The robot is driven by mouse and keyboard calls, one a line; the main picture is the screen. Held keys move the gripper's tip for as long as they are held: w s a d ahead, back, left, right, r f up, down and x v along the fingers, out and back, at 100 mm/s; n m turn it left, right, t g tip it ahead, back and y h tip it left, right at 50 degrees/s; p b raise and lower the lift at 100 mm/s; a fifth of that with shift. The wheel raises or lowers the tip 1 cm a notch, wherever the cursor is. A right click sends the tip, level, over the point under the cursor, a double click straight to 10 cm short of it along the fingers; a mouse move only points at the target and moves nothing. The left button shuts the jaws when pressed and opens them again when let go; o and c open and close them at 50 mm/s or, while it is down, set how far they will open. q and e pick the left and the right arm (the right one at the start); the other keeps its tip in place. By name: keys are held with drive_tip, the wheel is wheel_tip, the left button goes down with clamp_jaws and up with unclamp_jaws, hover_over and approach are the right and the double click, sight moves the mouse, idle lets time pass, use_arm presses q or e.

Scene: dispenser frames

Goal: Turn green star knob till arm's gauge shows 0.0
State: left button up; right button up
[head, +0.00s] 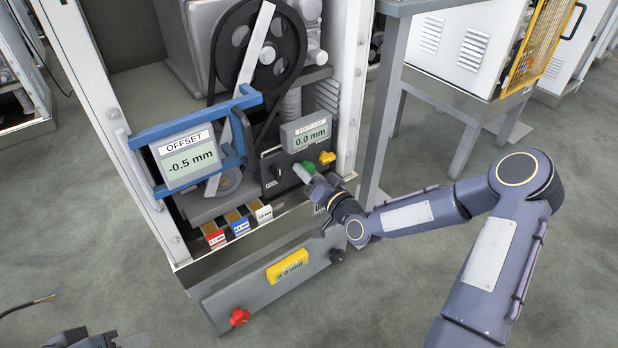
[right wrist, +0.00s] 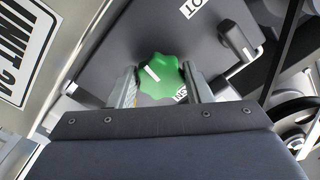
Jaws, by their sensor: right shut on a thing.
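The green star knob (head: 309,166) sits on the dark panel inside the machine frame. In the right wrist view the green knob (right wrist: 158,76) shows a white pointer mark, tilted to the upper left. My right gripper (head: 303,174) is shut on it, with one finger on each side (right wrist: 158,84). The blue arm carries a gauge (head: 187,160) labelled OFFSET that reads -0.5 mm. A grey gauge (head: 306,135) above the knob reads 0.0 mm. My left gripper (head: 88,339) shows only partly at the bottom left; its jaws are unclear.
A yellow knob (head: 327,158) and a black switch (head: 273,176) flank the green knob. Several labelled blocks (head: 238,224) sit below the blue arm. A white frame post (head: 351,85) stands close right.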

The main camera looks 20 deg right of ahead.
drive_tip(key=shift+f+n+b, duration=0.1)
drive_tip(key=shift+n+b, duration=0.2)
drive_tip(key=shift+n, duration=0.3)
drive_tip(key=o, duration=1)
drive_tip(key=shift+p+v, duration=1.05)
drive_tip(key=shift+v, duration=2.95)
